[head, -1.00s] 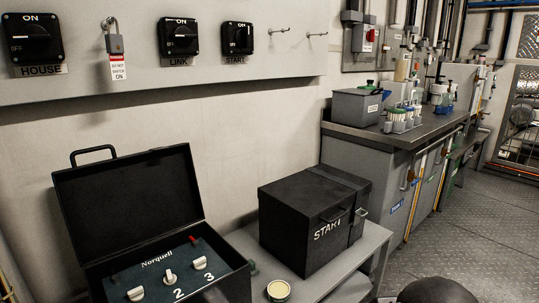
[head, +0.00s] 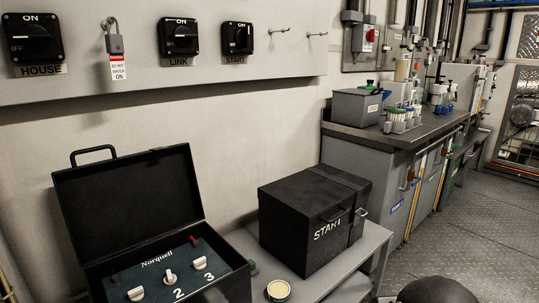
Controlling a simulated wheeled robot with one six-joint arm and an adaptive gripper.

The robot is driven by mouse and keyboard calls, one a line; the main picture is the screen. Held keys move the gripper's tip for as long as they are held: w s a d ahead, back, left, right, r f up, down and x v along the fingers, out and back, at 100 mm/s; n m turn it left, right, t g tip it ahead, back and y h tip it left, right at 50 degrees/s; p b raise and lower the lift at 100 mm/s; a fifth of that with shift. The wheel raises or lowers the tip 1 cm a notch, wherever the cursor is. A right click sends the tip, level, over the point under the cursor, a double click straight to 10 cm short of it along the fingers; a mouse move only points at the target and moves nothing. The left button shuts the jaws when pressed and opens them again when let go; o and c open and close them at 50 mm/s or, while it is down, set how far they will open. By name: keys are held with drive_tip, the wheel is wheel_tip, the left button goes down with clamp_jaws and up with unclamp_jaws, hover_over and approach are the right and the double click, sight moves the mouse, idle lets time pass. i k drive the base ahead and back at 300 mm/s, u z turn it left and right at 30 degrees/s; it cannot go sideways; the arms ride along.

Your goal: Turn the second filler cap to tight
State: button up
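An open black case (head: 127,203) stands at the lower left with its lid up. Inside it is a dark blue-green panel marked "Norquell" (head: 157,257) with white winged caps in a slanting row. The second cap (head: 170,276) is in the middle, above the number 2, with its narrow wing pointing roughly up and down in the picture. The third cap (head: 200,263) is above the number 3. The first cap (head: 136,293) is at the lower left; its number is out of frame. I cannot read any tight mark. My gripper is not in view.
A red post (head: 194,240) rises from the panel's back. A black box marked START (head: 303,219) and a small round pale-topped tin (head: 278,290) are on the grey bench (head: 372,243) to the right. Switches (head: 180,38) and a padlock (head: 114,43) are on the wall.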

sight(170, 278)
drive_tip(key=u, duration=1.25)
drive_tip(key=k, duration=1.3)
drive_tip(key=z, duration=0.6)
drive_tip(key=i, duration=0.75)
drive_tip(key=z, duration=0.5)
drive_tip(key=i, duration=0.75)
drive_tip(key=u, duration=0.65)
drive_tip(key=i, duration=0.55)
drive_tip(key=u, duration=0.45)
